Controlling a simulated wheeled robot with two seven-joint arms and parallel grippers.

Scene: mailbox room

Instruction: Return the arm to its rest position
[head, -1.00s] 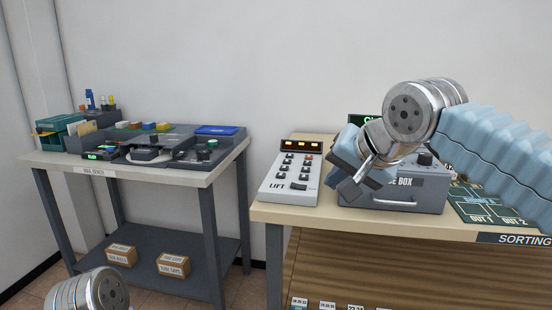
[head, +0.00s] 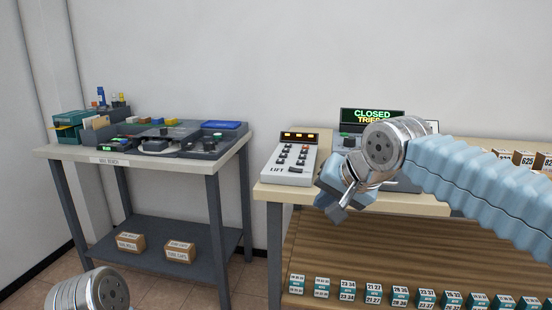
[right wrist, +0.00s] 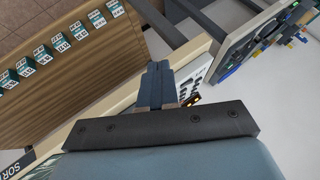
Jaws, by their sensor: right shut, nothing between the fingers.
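My right arm comes in from the right in the head view, with its blue sleeve and silver wrist joint in front of the sorting table (head: 268,190). My right gripper (head: 343,204) is shut and empty, pointing down and left near the table's front edge, to the right of the LIFT panel. In the right wrist view its closed dark fingers (right wrist: 157,85) show with nothing between them. My left arm shows only as a silver joint at the lower left; its gripper is out of view.
The LIFT panel (head: 290,160) and a "CLOSED" display (head: 372,114) stand on the sorting table. The arm hides much of the tabletop. A bench (head: 206,163) with a tray of devices stands at left, boxes on its lower shelf. Floor shows between the tables.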

